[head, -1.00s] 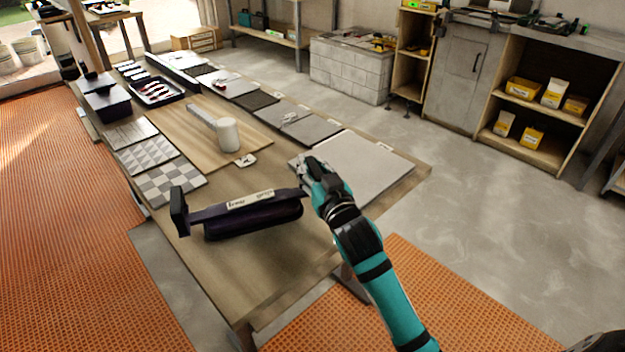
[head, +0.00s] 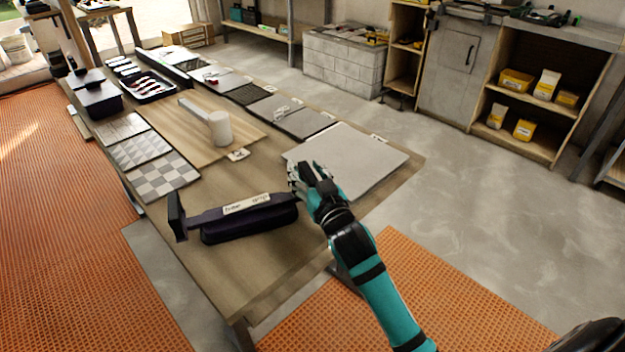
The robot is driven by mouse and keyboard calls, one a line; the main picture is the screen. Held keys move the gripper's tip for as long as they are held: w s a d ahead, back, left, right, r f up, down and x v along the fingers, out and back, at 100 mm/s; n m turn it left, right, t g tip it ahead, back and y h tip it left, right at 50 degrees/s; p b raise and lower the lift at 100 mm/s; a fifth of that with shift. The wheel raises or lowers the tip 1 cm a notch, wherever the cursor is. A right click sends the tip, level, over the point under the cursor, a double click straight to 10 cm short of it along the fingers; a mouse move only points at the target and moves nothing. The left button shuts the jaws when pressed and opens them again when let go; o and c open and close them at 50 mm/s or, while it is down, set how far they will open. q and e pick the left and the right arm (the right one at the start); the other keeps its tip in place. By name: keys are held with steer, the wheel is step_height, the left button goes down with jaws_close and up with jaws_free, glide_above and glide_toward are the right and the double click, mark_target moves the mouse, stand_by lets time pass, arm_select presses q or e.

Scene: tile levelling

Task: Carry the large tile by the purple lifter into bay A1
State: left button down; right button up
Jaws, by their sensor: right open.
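The purple lifter (head: 250,221), a dark purple bar with a pale label and an upright end piece at its left, is over the near part of the wooden table. It appears to rest there. My right gripper (head: 303,176) is open beside the lifter's right end, at the near edge of a large light grey tile (head: 358,160). I cannot tell whether its fingers touch either one. The large tile lies flat at the table's right end. The bay A1 marking cannot be read. My left gripper is not in view.
A white mallet (head: 220,128) lies on a wooden board mid-table. Patterned tiles (head: 163,180) line the left edge, and grey tiles (head: 304,123) run along the far edge. A dark tray (head: 150,88) is farther back.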

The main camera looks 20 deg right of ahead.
steer(key=s, duration=1)
steer(key=shift+s+a, duration=0.25)
steer(key=shift+s, duration=0.6)
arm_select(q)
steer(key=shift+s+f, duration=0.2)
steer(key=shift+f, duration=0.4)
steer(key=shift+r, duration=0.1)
